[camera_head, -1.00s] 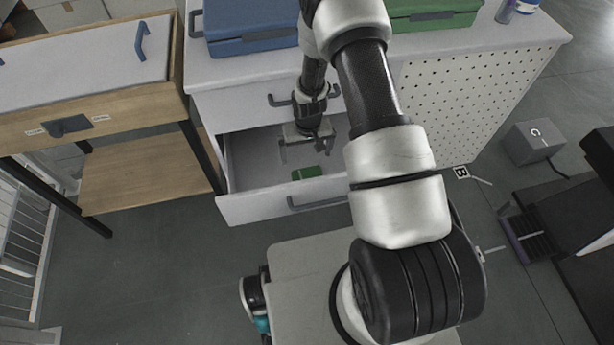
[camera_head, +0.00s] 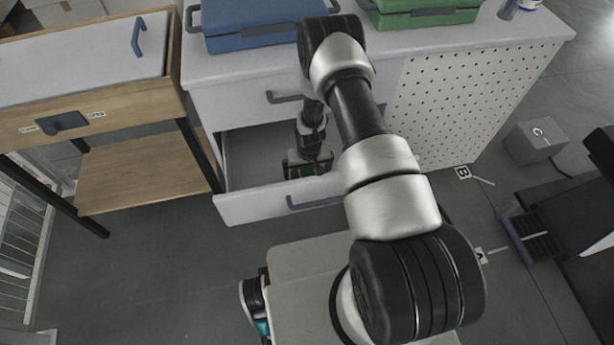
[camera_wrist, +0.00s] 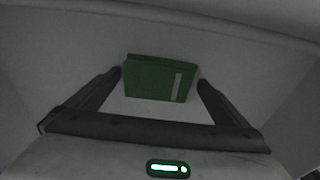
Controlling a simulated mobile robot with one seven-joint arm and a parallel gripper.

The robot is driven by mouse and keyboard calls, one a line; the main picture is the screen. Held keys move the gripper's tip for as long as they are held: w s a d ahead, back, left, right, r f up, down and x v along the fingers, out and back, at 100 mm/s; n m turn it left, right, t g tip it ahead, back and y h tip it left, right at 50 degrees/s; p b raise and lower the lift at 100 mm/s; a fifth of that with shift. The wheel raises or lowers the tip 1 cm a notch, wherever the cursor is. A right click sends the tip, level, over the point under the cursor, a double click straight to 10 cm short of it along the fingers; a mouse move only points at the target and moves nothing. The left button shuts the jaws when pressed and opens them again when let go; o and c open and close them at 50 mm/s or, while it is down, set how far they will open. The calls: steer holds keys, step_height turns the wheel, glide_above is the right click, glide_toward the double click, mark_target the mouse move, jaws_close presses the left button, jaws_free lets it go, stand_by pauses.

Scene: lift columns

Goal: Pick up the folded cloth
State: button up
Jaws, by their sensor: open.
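The folded cloth (camera_wrist: 157,80) is a green rectangular bundle with a pale stripe near its right end. In the wrist view it lies on the drawer floor, ahead of my gripper (camera_wrist: 160,78) and between the lines of its two fingers. My gripper is open, with a fingertip to each side of the cloth. In the head view my gripper (camera_head: 308,172) is down inside the open drawer (camera_head: 250,207), close to its front panel. The gripper hides most of the cloth there. I cannot tell whether the fingers touch it.
The drawer walls stand close around my gripper, and the closed upper drawer (camera_head: 235,105) is just above and behind. A blue case (camera_head: 255,25) and a green case (camera_head: 425,12) stand on the cabinet top. A wooden bench (camera_head: 95,110) stands to the left.

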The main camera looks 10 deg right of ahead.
mark_target(307, 174)
steer(key=c, duration=0.9)
steer(key=shift+r, duration=0.1)
steer(key=shift+c, duration=0.2)
step_height(307, 174, up, 10)
steer(key=p, duration=0.1)
steer(key=shift+p, duration=0.35)
